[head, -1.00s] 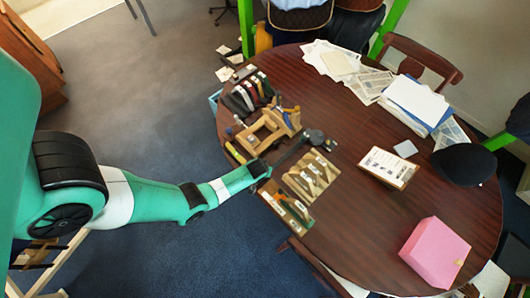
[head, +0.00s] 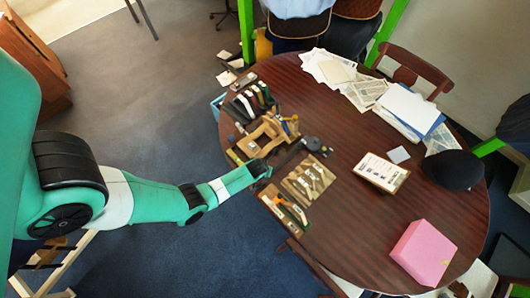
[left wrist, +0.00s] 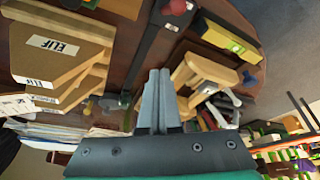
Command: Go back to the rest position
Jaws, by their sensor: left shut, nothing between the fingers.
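My left gripper (left wrist: 155,105) is shut and empty in the left wrist view, its two grey fingers together. In the head view its green arm reaches in from the left, and the gripper (head: 262,170) is over the table's left edge. It is near the wooden saddle fixture (head: 268,133) and the dark long-handled tool (head: 290,155). In the left wrist view the wooden fixture (left wrist: 205,75) is just right of the fingers and the dark tool (left wrist: 155,40) lies beyond them. I cannot tell whether the fingertips touch anything. My right gripper is not in view.
Floor at left (head: 150,90) is clear.

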